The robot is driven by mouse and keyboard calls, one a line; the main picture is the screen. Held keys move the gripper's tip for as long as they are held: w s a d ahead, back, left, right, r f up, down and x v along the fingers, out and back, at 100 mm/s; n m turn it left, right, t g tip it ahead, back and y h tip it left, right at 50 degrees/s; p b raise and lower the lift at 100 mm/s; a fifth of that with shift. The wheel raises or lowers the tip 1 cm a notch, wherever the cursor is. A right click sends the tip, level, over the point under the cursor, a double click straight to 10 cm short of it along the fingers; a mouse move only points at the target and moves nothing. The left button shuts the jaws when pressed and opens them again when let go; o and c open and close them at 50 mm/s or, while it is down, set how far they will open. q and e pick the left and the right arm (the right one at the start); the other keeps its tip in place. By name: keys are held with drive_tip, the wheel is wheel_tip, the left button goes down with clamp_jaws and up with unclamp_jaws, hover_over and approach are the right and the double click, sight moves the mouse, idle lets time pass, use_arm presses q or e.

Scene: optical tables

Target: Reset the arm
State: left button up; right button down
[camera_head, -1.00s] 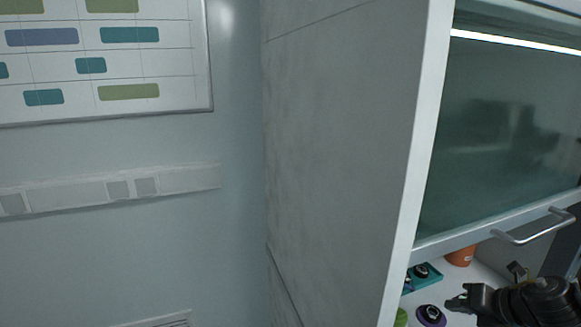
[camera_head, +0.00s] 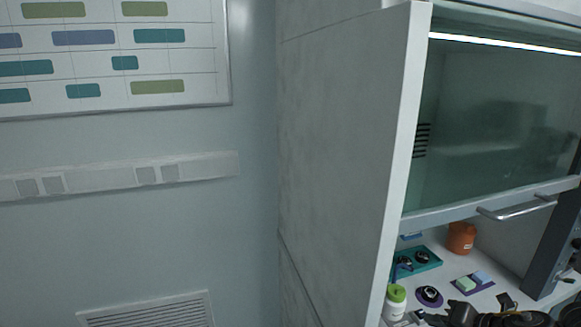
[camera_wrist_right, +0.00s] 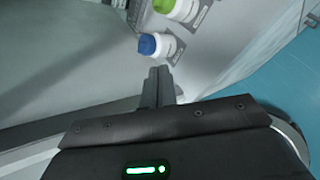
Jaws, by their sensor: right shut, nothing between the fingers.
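My right gripper (camera_head: 428,318) is low at the right of the head view, at the bottom edge and partly cut off, by the cabinet's white work surface. In the right wrist view its two fingers (camera_wrist_right: 159,73) are together with nothing between them. Beyond the fingertips in that view are a blue-capped white bottle (camera_wrist_right: 163,46) and a green-capped bottle (camera_wrist_right: 187,9). A green-capped white bottle (camera_head: 395,304) also shows near the gripper in the head view. My left gripper is not in view.
The fume cabinet has a tall grey side wall (camera_head: 345,150), a raised glass sash (camera_head: 490,130) and a handle (camera_head: 515,211). Inside are an orange jar (camera_head: 461,238), a teal tray (camera_head: 434,261), a purple-and-black round item (camera_head: 429,295) and a purple holder (camera_head: 460,289) with small blocks.

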drive_tip(key=s+a+f+m+t, duration=0.2)
drive_tip(key=s+a+f+m, duration=0.4)
drive_tip(key=a+m, duration=0.4)
drive_tip(key=s+d+f+m+g+h, duration=0.15)
drive_tip(key=s+f+m+g, duration=0.25)
drive_tip(key=s+f+m, duration=0.45)
drive_tip(key=s+d+f+m+g+h, duration=0.1)
drive_tip(key=s+f+m+g+h, duration=0.3)
drive_tip(key=s+m, duration=0.65)
drive_tip(key=s+f+n+g+y+b, duration=0.1)
drive_tip(key=s+f+b, duration=0.15)
drive_tip(key=f, duration=1.45)
drive_tip(key=s+f+n+b, duration=0.1)
drive_tip(key=f+b, duration=0.2)
drive_tip(key=f, duration=1.4)
use_arm(q)
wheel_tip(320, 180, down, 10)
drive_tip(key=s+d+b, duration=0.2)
drive_tip(key=b, duration=0.2)
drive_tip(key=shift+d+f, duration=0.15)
use_arm(e)
drive_tip(key=s+d+f+g, duration=0.1)
drive_tip(key=s+d+f, duration=0.1)
drive_tip(key=s+f, duration=1.4)
wheel_tip(320, 180, down, 3)
drive_tip(key=shift+d+r, duration=0.15)
drive_tip(key=shift+r, duration=0.05)
